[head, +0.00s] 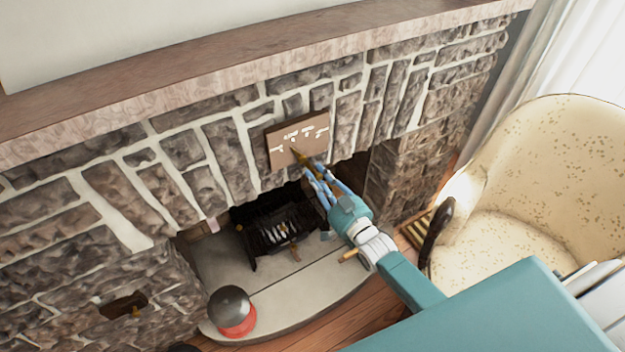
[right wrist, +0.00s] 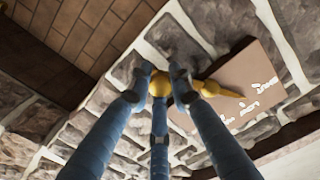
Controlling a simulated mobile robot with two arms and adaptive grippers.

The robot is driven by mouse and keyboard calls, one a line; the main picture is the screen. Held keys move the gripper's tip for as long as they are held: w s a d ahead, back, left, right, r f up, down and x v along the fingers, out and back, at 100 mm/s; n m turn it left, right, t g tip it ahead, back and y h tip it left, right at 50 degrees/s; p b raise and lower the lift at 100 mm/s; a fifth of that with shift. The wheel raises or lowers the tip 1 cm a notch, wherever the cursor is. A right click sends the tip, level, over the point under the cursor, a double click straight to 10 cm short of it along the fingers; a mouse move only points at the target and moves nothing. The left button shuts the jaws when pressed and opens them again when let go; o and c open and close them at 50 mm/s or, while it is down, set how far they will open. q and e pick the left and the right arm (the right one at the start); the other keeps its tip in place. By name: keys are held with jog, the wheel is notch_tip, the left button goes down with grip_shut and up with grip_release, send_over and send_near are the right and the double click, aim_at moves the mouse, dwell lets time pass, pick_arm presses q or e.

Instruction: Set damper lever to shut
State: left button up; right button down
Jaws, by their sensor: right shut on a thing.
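The damper lever is a golden, tapered handle (head: 299,153) on a brown plate (head: 283,154) with white markings, fixed to the stone front above the fireplace opening. In the right wrist view the lever (right wrist: 210,88) ends in a round golden knob (right wrist: 160,86), and the plate (right wrist: 255,72) is behind and to the right. My right gripper (head: 313,170) is shut on the lever's knob end; in the wrist view its blue fingers (right wrist: 161,76) are on both sides of the knob. The white markings are too small to read. My left gripper is out of view.
A black fire grate (head: 278,235) stands in the opening below. A black-and-red round object (head: 232,312) sits on the hearth. A cream armchair (head: 545,180) is close on the right. A mantel shelf (head: 200,70) runs above the stonework.

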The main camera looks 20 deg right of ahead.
jog(key=shift+w+d+r+n+p, duration=0.1)
jog(key=shift+d+r+n, duration=0.2)
jog(key=shift+n, duration=0.3)
jog(key=shift+s+d+r+n+p, duration=0.15)
jog(key=shift+d+n, duration=0.15)
jog(key=shift+n, duration=0.3)
jog(key=shift+w+d+r+n+p, duration=0.15)
jog(key=shift+d+r+n, duration=0.15)
jog(key=shift+n, duration=0.3)
jog(key=c, duration=1.6)
grip_release()
jog(key=s, duration=0.4)
jog(key=s+d, duration=0.1)
jog(key=s, duration=0.3)
jog(key=s+d, duration=0.1)
jog(key=s, duration=0.3)
jog(key=shift+w+a, duration=0.1)
